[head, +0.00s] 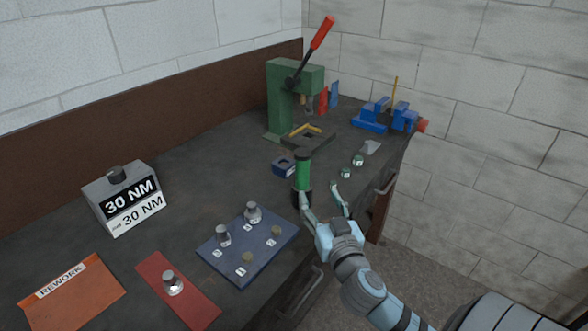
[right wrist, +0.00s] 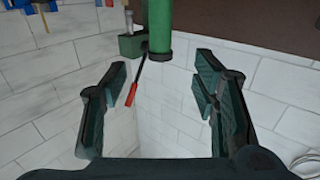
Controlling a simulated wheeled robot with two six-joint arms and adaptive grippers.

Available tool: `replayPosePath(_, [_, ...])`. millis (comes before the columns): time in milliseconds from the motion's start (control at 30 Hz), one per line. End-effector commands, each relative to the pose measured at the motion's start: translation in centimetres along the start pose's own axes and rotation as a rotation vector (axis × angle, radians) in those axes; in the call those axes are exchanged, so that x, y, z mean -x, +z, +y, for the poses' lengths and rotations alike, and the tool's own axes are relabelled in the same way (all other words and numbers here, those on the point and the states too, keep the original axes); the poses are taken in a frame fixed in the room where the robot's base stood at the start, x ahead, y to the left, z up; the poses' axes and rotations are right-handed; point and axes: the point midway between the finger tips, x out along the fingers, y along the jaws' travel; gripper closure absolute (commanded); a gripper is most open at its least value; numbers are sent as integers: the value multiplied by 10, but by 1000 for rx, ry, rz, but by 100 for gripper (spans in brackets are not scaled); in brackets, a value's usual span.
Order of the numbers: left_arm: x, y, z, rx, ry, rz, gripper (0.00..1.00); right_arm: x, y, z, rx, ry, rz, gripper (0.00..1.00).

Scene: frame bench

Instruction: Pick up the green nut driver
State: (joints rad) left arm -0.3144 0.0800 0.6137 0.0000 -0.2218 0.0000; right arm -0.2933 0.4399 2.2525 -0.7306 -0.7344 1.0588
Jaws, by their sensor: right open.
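The green nut driver (head: 303,172) stands upright on the dark bench, a green cylinder with a black lower end. My right gripper (head: 322,199) is open and empty. In the head view its fingers point up toward the driver, and the left finger overlaps the driver's black lower end. In the right wrist view the driver (right wrist: 159,25) comes in from the top edge, with its dark-rimmed end just above the gap between the open fingers (right wrist: 162,75). I cannot tell whether a finger touches it. My left gripper is not in view.
A small blue block (head: 284,167) sits left of the driver, with small nuts (head: 346,173) to its right. Behind are a green press (head: 290,85) and a blue vise (head: 370,117). A blue plate (head: 233,262) with fittings, a red mat (head: 198,308) and a 30 NM box (head: 97,192) lie left.

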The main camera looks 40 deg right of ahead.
Motion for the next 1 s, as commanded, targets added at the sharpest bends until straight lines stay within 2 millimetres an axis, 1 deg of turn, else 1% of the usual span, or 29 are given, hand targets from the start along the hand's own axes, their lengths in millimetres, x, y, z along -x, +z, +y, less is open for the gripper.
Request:
replayPosePath(67, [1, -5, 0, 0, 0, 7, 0, -5, -4, 0, -4, 0, 8, 46])
replayPosePath(133, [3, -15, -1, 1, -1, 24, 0, -17, -6, 0, -5, 2, 11, 46])
replayPosePath(233, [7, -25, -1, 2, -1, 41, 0, -43, -7, 3, -5, 6, 10, 46])
replayPosePath(300, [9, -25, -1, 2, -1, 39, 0, -62, -6, 4, -5, 8, 8, 46])
replayPosePath(400, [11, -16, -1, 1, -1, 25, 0, -82, -5, 4, -6, 8, 7, 46])
replayPosePath(500, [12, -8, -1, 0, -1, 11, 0, -94, -4, 4, -6, 6, 6, 46])
replayPosePath(567, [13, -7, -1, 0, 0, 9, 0, -103, -3, 5, -6, 6, 6, 46])
replayPosePath(700, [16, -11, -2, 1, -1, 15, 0, -132, -2, 6, -6, 5, 6, 46])
replayPosePath(800, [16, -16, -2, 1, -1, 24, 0, -143, -1, 4, -6, 2, 6, 46])
replayPosePath(967, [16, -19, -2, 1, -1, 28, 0, -144, 0, 4, -5, 1, 6, 46])
replayPosePath(1000, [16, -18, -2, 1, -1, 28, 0, -144, 0, 4, -5, 1, 6, 47])
